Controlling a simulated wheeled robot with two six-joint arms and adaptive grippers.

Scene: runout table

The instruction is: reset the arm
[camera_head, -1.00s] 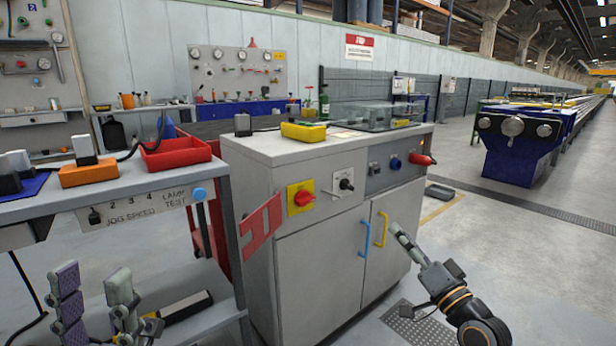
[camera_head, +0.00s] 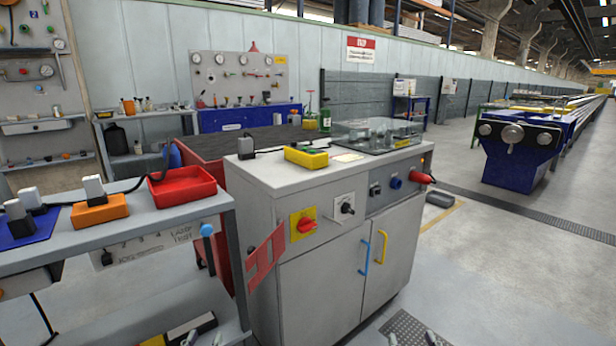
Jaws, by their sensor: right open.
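Only the fingertips of my grippers show, at the bottom edge of the head view. My right gripper (camera_head: 411,339) shows two tips set apart, over the floor in front of the grey cabinet. It is open, with nothing seen between its tips. The rest of both grippers and both arms are below the picture.
The grey cabinet (camera_head: 325,250) stands in the middle, with a red hanging plate (camera_head: 265,258) at its left front corner. A table (camera_head: 150,222) with a red bin (camera_head: 182,187) is at left. Open floor (camera_head: 500,270) lies to the right.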

